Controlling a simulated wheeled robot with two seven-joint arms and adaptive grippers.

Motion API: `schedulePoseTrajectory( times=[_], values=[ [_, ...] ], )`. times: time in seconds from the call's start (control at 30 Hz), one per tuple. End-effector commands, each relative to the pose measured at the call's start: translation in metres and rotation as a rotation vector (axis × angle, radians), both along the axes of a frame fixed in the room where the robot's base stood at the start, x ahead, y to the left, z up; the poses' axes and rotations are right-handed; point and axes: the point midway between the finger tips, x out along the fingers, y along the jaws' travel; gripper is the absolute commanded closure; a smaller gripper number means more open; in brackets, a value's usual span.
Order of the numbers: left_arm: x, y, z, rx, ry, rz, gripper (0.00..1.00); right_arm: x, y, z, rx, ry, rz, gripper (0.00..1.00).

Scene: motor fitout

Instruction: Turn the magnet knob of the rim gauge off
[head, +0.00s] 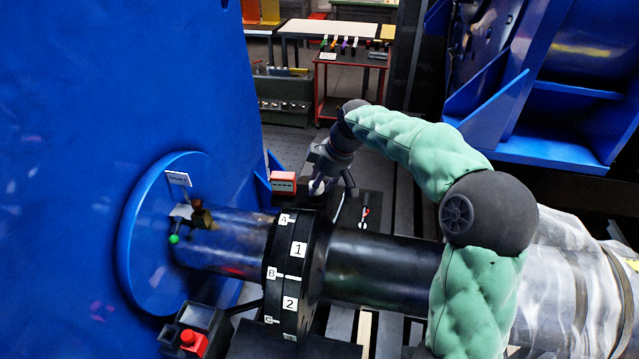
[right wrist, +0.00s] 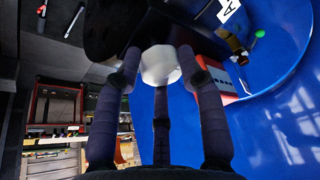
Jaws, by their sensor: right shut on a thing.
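My right gripper (head: 318,184) is beyond the shaft coupling, with its arm reaching over the shaft from the right. In the right wrist view its fingers (right wrist: 160,75) close around a pale, faceted round piece, the magnet knob (right wrist: 160,64). The knob also shows as a small pale spot between the fingers in the head view (head: 317,187). The rest of the rim gauge is hard to make out, and the knob's on or off marking cannot be read. My left gripper is in neither view.
The black coupling (head: 298,262) with labels A, B, 1 and 2 lies in front of the gripper. A blue housing (head: 110,90) stands at left. A small red box (head: 283,182) is close to the gripper.

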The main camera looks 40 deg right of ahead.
Motion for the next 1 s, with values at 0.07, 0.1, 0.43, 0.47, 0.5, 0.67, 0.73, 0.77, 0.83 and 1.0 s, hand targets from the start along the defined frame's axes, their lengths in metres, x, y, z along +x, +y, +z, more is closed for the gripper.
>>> schedulePoseTrajectory(
  times=[0.07,0.1,0.43,0.47,0.5,0.67,0.73,0.77,0.83,1.0],
  values=[
    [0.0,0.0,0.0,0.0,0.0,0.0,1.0,0.0,0.0,0.0,0.001,0.002,0.002,0.93],
    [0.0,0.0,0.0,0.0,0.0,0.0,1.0,0.0,0.001,0.0,0.001,0.002,0.002,0.93],
    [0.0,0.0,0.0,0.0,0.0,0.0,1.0,0.0,0.0,0.0,0.0,0.001,0.0,0.38],
    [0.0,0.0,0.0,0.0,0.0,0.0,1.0,0.0,0.0,0.0,0.0,0.001,0.0,0.38],
    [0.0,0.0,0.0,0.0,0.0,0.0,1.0,0.0,0.0,0.0,0.0,0.001,0.0,0.38],
    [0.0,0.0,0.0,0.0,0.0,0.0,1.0,-0.001,0.0,0.002,0.0,0.0,-0.001,0.38],
    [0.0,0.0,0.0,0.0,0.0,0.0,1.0,-0.002,-0.001,0.006,-0.001,-0.001,-0.002,0.38],
    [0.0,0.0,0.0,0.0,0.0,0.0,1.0,-0.003,-0.002,0.009,-0.001,-0.002,-0.002,0.38],
    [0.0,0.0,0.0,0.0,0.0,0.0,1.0,-0.006,-0.003,0.019,-0.001,-0.003,-0.002,0.38],
    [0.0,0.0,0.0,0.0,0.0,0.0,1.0,-0.018,-0.008,0.049,-0.002,-0.004,-0.002,0.38]
  ],
)
